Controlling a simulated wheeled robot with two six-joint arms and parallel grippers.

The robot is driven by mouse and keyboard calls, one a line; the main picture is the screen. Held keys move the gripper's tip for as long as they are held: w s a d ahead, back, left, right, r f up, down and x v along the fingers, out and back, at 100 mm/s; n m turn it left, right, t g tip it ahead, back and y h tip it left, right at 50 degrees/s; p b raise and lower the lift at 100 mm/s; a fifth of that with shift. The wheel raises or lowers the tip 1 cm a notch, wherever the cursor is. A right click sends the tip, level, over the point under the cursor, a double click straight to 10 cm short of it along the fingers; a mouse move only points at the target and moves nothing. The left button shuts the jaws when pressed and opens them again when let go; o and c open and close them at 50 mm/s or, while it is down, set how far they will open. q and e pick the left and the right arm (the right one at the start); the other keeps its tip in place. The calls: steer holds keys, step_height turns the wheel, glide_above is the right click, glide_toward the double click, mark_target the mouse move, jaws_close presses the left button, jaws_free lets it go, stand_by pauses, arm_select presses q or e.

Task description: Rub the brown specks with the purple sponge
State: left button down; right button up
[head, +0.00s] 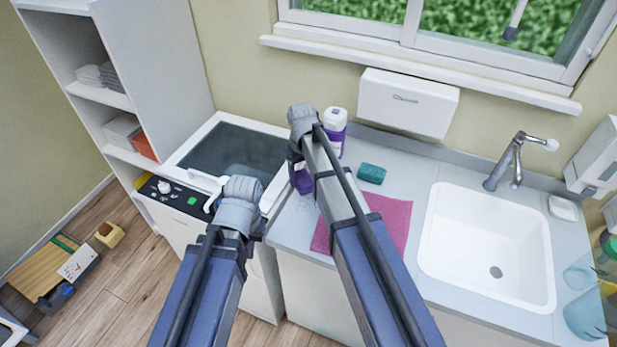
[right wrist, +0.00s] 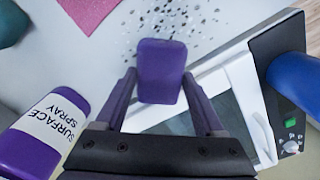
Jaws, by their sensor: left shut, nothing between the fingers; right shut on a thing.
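The purple sponge (right wrist: 160,68) is between the fingers of my right gripper (right wrist: 160,88), which is shut on it. In the head view my right gripper (head: 299,172) points down at the counter's left end, partly behind its own arm. The specks (right wrist: 182,22), dark brown to grey, lie scattered on the counter just past the sponge's far end. The sponge covers part of that area; I cannot tell whether it touches the counter. My left gripper (head: 250,242) is shut and empty, low beside the counter's front, mostly hidden by its own arm.
A surface spray bottle (right wrist: 48,128) stands close beside my right gripper. A pink cloth (head: 394,218) and a teal sponge (head: 371,173) lie on the counter, left of the white sink (head: 450,262).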

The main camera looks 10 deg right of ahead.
mark_target(306, 186)
steer(key=shift+s, duration=0.1)
steer(key=shift+s+a+f, duration=0.15)
steer(key=shift+s+a, duration=0.5)
steer(key=shift+s, duration=0.3)
steer(key=shift+d, duration=0.1)
steer(key=shift+s+d, duration=0.6)
steer(key=shift+d, duration=0.15)
steer(key=shift+s+d, duration=0.4)
steer(key=shift+d, duration=0.4)
steer(key=shift+d, duration=0.1)
steer(key=shift+s+d, duration=0.6)
steer(key=shift+d, duration=0.15)
steer(key=shift+s+d, duration=0.55)
steer(key=shift+d, duration=0.2)
